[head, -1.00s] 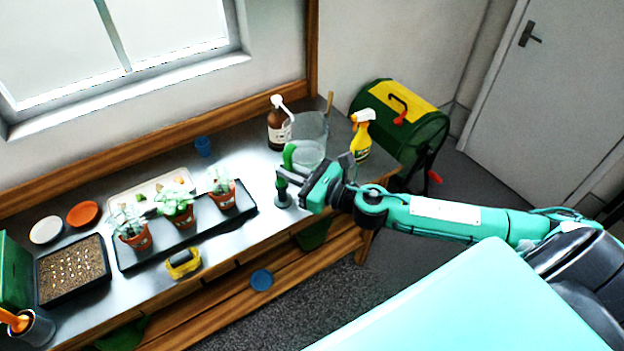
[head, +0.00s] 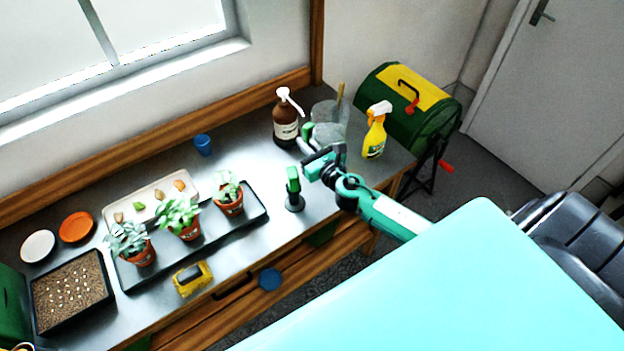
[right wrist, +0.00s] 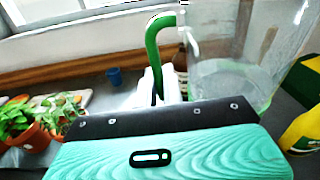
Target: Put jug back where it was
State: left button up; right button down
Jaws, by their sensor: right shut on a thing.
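The clear jug (head: 329,113) with a green handle stands upright near the bench's back right, between the brown pump bottle and the yellow spray bottle. My right gripper (head: 308,150) is at the jug's near left side, shut on its handle. In the right wrist view the green handle (right wrist: 154,48) rises beyond the gripper's palm, and the jug (right wrist: 230,45) fills the upper right. The fingertips are mostly hidden there. I cannot tell whether the jug's base touches the bench (head: 250,150). My left gripper is out of view.
The brown pump bottle (head: 286,122) and yellow spray bottle (head: 375,135) stand close to the jug. A green-and-dark upright tool (head: 293,188) stands near the front edge. Potted plants on a black tray (head: 256,209) lie left. A blue cup (head: 203,145) stands behind, with clear bench around it.

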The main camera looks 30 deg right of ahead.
notch_tip(320, 180, down, 17)
jog(key=b, duration=1)
jog(key=shift+r, duration=0.2)
jog(key=shift+w+f, duration=0.1)
jog(key=shift+f, duration=0.15)
jog(key=shift+f+b, duration=0.15)
jog(key=shift+b, duration=0.2)
jog(key=c, duration=1.5)
grip_release()
jog(key=shift+c, duration=0.2)
